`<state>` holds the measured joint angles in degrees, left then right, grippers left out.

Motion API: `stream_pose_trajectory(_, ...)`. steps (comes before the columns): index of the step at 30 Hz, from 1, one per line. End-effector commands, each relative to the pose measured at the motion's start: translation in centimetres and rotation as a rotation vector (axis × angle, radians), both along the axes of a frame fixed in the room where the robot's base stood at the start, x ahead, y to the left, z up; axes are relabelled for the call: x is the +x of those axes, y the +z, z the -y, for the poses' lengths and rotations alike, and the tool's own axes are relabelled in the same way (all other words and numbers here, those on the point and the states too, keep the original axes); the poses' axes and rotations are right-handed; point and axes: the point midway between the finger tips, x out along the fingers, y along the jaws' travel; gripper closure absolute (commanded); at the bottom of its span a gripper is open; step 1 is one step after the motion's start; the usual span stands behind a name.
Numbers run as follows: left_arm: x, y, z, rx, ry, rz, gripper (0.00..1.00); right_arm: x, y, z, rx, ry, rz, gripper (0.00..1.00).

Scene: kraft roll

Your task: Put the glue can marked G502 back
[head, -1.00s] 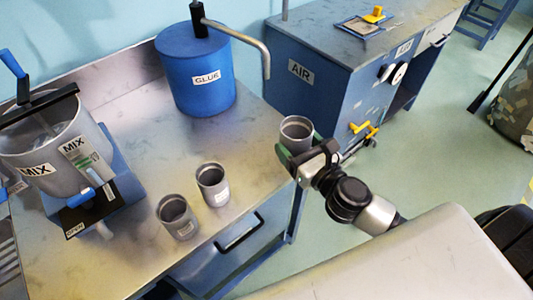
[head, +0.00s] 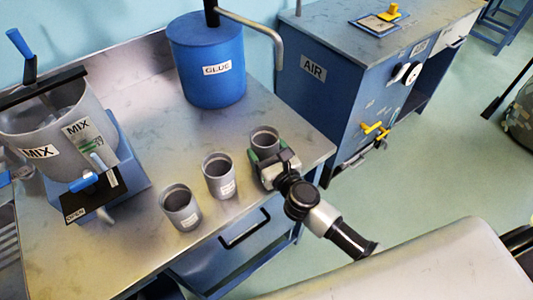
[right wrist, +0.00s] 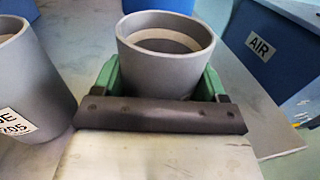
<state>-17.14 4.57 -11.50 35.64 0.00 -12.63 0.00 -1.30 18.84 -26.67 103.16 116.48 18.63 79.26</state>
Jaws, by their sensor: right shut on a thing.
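My right gripper (head: 267,163) is shut on a grey can (head: 264,139) over the metal bench top near its front right edge. The can is upright and seems at or very close to the bench surface; contact cannot be told. In the right wrist view the same can (right wrist: 166,45) sits between green fingers, and its label is hidden. Two other grey cans, a middle one (head: 218,178) and a left one (head: 180,208), stand in a row to its left. Their labels are too small to read in the head view. My left gripper is not in view.
A blue GLUE drum (head: 207,75) with a bent spout stands behind the cans. A MIX pot (head: 60,125) on a blue stand is at left. A blue AIR cabinet (head: 345,90) stands right, across a gap. The bench (head: 150,150) is clear between pot and drum.

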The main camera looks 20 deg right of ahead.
Motion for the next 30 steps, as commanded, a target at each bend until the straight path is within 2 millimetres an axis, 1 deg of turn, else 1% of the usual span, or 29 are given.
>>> stream_pose_trajectory(7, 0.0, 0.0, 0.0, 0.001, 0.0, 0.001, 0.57, 0.0, 0.0, 0.0, 0.0, 0.0, 0.001, 0.69)
stream_pose_trajectory(11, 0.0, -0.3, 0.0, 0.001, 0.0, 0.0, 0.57, 0.0, -0.4, 0.0, 0.0, 0.0, 0.001, 0.69)
stream_pose_trajectory(12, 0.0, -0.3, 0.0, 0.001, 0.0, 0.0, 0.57, 0.0, -0.4, 0.0, 0.0, 0.0, 0.0, 0.25)
stream_pose_trajectory(16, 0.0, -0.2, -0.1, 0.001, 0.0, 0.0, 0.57, 0.0, -0.4, 0.0, 0.0, 0.0, 0.0, 0.05)
stream_pose_trajectory(17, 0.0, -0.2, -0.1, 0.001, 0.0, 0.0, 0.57, 0.0, -0.4, 0.0, 0.0, 0.0, 0.0, 0.02)
stream_pose_trajectory(23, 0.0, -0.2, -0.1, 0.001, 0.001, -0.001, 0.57, 0.0, -0.3, 0.0, 0.0, 0.0, 0.0, 0.02)
stream_pose_trajectory(27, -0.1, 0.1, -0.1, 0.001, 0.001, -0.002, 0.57, -0.1, 0.1, 0.1, -0.001, 0.0, 0.0, 0.02)
stream_pose_trajectory(30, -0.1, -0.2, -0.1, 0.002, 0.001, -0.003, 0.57, -1.5, -0.2, 0.3, 0.0, 0.0, -0.002, 0.02)
